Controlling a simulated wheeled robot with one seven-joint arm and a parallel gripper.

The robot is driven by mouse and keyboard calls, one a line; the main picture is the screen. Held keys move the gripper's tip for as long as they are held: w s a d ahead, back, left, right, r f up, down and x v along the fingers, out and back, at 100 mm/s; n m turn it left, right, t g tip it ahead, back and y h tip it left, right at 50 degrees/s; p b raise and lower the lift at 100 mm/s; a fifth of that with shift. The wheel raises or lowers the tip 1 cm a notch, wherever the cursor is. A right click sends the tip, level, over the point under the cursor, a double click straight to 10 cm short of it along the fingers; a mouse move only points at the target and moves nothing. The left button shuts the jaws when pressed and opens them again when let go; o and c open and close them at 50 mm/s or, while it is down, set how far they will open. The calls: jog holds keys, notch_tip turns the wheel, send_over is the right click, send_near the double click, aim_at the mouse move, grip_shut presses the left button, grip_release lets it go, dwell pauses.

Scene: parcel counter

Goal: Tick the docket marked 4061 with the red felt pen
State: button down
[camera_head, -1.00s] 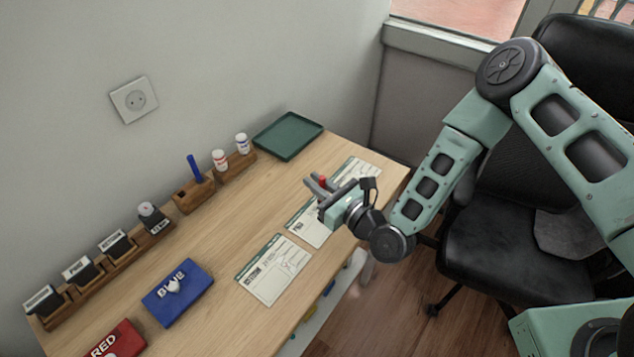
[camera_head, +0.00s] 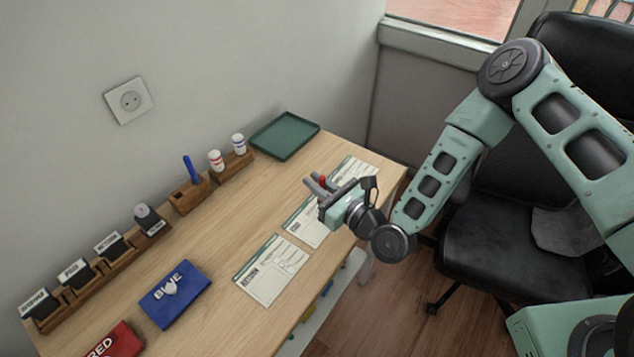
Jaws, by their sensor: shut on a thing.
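My gripper (camera_head: 318,184) is above the dockets near the right end of the counter. It is shut on the red felt pen (camera_head: 323,181), of which only a small red part shows between the fingers. Three white dockets with green headers lie in a row: a near one (camera_head: 272,270), a middle one (camera_head: 305,226) partly behind my gripper, and a far one (camera_head: 356,168) also partly covered. Their numbers are too small to read. I cannot tell whether the pen tip touches paper.
A green tray (camera_head: 284,136) lies at the back right. A wooden pen block (camera_head: 188,196) holds a blue pen (camera_head: 190,168). Two small bottles stand in a holder (camera_head: 232,167). Several stamps stand in a rack (camera_head: 85,290). A blue pad (camera_head: 174,293) and a red pad (camera_head: 113,344) lie at left.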

jog(key=shift+w+a+b, duration=0.2)
jog(key=shift+w+b, duration=0.1)
jog(key=shift+w, duration=0.35)
dwell(0.7)
notch_tip(320, 180, up, 6)
jog(key=p, duration=0.4)
dwell(0.8)
